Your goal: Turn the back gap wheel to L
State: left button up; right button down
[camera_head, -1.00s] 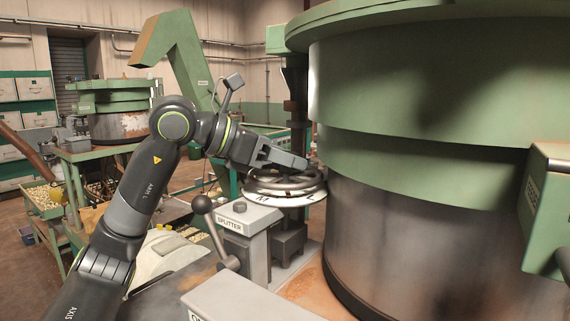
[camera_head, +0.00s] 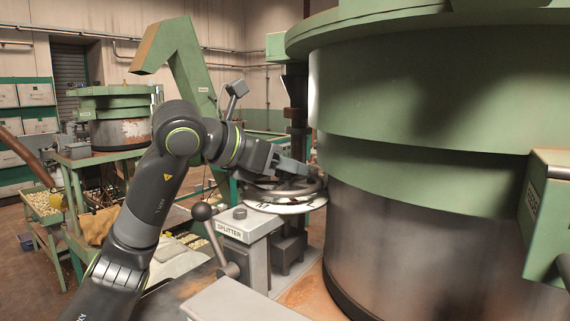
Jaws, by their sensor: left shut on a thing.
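The gap wheel is a dark ring (camera_head: 309,189) above a pale lettered dial (camera_head: 275,206), beside the big green drum. My left gripper (camera_head: 300,170) reaches in from the left at the wheel's rim and is shut on it. The gripper and wrist cover part of the wheel. The letters on the dial are too small and blurred to read now. My right gripper is not in view.
The large green and grey drum (camera_head: 420,120) stands close on the right of the wheel. A grey splitter box (camera_head: 250,228) with a ball-topped lever (camera_head: 202,212) stands in front. A second green hopper (camera_head: 115,105) and a nut tray (camera_head: 42,205) are at the left.

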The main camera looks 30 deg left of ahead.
pick_arm(q)
jog(key=o, duration=1)
jog(key=shift+c, duration=0.2)
jog(key=shift+s+a+r+b, duration=0.15)
jog(key=shift+s+a+b, duration=0.15)
jog(key=shift+s+b, duration=0.15)
jog(key=b+v, duration=0.5)
jog(key=v, duration=1)
jog(key=shift+s+a, duration=0.1)
jog(key=shift+s, duration=0.05)
jog(key=shift+s+a+r, duration=0.15)
jog(key=shift+s+r, duration=0.15)
jog(key=shift+s, duration=0.05)
